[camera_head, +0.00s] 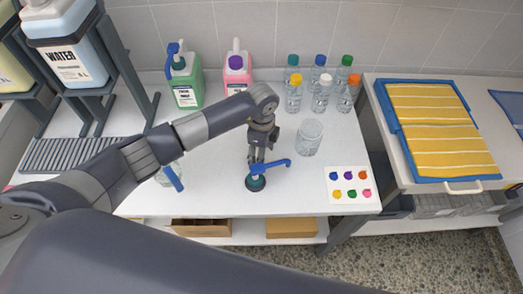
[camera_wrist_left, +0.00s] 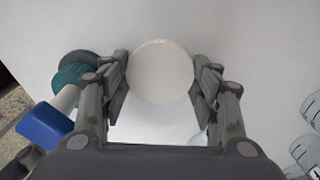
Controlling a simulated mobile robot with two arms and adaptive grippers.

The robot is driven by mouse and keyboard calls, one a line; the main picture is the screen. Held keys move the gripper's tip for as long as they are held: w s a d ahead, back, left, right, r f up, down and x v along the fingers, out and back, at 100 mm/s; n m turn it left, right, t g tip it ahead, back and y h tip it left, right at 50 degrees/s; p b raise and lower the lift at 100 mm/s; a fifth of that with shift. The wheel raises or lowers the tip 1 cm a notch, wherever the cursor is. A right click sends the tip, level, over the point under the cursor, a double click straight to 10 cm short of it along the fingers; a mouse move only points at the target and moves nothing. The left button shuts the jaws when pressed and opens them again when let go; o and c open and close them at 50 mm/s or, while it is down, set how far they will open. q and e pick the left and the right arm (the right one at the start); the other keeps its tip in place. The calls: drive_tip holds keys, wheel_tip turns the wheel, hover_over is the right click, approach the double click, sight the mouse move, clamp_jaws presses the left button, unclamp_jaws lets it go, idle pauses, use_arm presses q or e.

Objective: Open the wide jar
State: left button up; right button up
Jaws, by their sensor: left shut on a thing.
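A wide clear jar (camera_head: 309,137) stands upright on the white table, right of my left gripper. It looks open at the top, with no lid visible on it. My left gripper (camera_head: 257,152) points down over the table, apart from the jar. In the left wrist view, its fingers (camera_wrist_left: 163,85) are shut on a round, pale disc (camera_wrist_left: 162,68) that looks like a lid. This disc is hidden in the head view. My right gripper is not in view.
A blue-handled pump (camera_head: 265,172) with a teal collar stands just in front of my left gripper. Several capped clear bottles (camera_head: 321,92) stand behind the jar. Green (camera_head: 186,84) and pink (camera_head: 238,70) jugs are at the back. A colour-dot card (camera_head: 352,185) lies at the right.

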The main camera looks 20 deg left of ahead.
use_arm(q)
drive_tip(key=shift+f, duration=0.15)
drive_tip(key=o, duration=0.9)
drive_tip(key=shift+r, duration=0.35)
drive_tip(key=shift+w+r, duration=0.1)
drive_tip(key=shift+r, duration=0.25)
wheel_tip(320, 180, up, 11)
drive_tip(key=shift+r+b, duration=0.1)
drive_tip(key=shift+b, duration=1.15)
